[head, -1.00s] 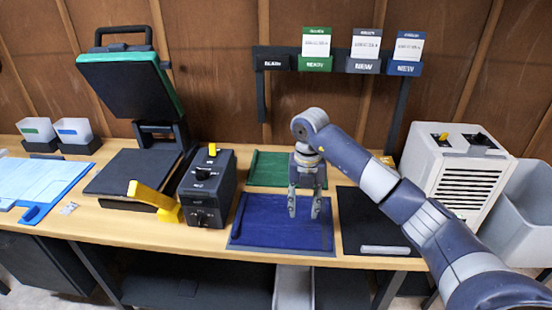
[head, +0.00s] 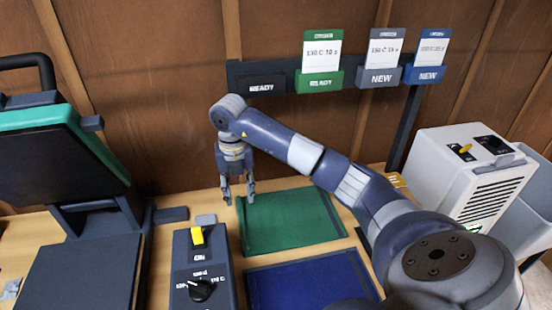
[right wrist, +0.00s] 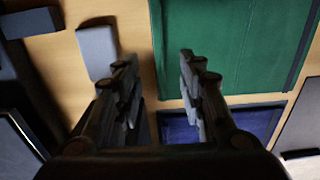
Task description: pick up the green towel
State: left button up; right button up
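The green towel (head: 292,222) lies flat on the wooden table towards the wall, with a darker strip along its right edge. It also shows in the right wrist view (right wrist: 235,45), at upper right. My right gripper (head: 239,200) is open and empty, with its fingers pointing down at the towel's left edge in the head view. My left gripper is not in view.
A blue towel or mat (head: 312,285) lies in front of the green one. A dark control box (head: 200,268) stands to the left, beside a press with a dark plate (head: 85,270). A white vented machine (head: 475,180) is at right. A card rack (head: 262,82) hangs behind.

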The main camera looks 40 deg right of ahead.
aim_at(242, 219)
jog(key=f, duration=0.3)
jog(key=shift+s+d+f, duration=0.1)
jog(key=shift+d+f, duration=0.05)
jog(key=shift+d, duration=0.1)
jog(key=f, duration=0.1)
jog(key=f+p, duration=0.1)
jog(key=f, duration=0.1)
jog(key=shift+s+a+p, duration=0.2)
jog(key=shift+a+p, duration=0.1)
jog(key=shift+a, duration=0.1)
notch_tip(242, 219, down, 3)
jog(key=shift+w+f+p, duration=0.1)
jog(key=shift+f+p, duration=0.1)
jog(key=shift+p, duration=0.2)
jog(key=shift+w+f, duration=0.15)
jog(key=c, duration=0.8)
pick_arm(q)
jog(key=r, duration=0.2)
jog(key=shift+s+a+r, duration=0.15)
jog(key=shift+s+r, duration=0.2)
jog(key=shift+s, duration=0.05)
pick_arm(e)
jog(key=shift+d, duration=0.1)
grip_shut()
